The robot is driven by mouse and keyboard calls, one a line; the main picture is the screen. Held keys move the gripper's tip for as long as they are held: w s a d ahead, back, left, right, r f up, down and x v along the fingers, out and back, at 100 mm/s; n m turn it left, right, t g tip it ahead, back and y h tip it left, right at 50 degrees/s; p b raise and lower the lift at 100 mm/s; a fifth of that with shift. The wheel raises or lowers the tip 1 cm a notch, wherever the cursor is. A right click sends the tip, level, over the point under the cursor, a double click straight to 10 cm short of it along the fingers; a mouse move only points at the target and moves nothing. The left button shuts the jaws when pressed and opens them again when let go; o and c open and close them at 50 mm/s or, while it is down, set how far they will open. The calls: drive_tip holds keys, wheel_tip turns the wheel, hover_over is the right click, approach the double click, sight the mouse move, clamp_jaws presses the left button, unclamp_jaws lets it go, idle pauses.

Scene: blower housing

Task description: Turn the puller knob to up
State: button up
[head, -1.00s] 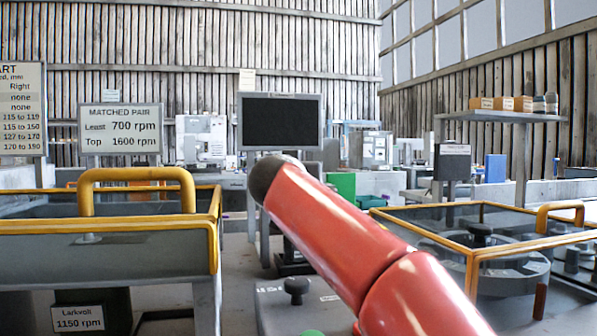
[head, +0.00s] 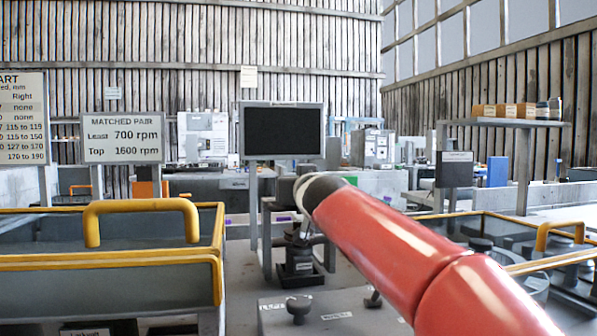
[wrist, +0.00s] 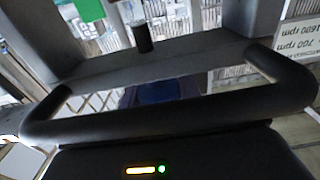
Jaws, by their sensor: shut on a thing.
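My red arm reaches from the lower right of the head view to a dark, rounded wrist. My gripper is largely hidden behind that wrist in the head view. In the wrist view, its dark body with small lights fills the bottom, below a black bar. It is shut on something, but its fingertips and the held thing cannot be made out. A dark knob (head: 298,306) stands upright on a grey plate at the bottom of the head view, and a second dark knob (head: 373,299) is beside the arm. I cannot tell which is the puller knob.
A yellow-railed guard (head: 150,262) stands at left and another (head: 560,232) at right. A dark-based device (head: 300,270) stands below my wrist. A black screen (head: 283,132) is behind it. A sign (head: 122,138) reads 700 and 1600 rpm.

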idle(0.3)
drive_tip(key=o, duration=1)
drive_tip(key=shift+v, duration=3.95)
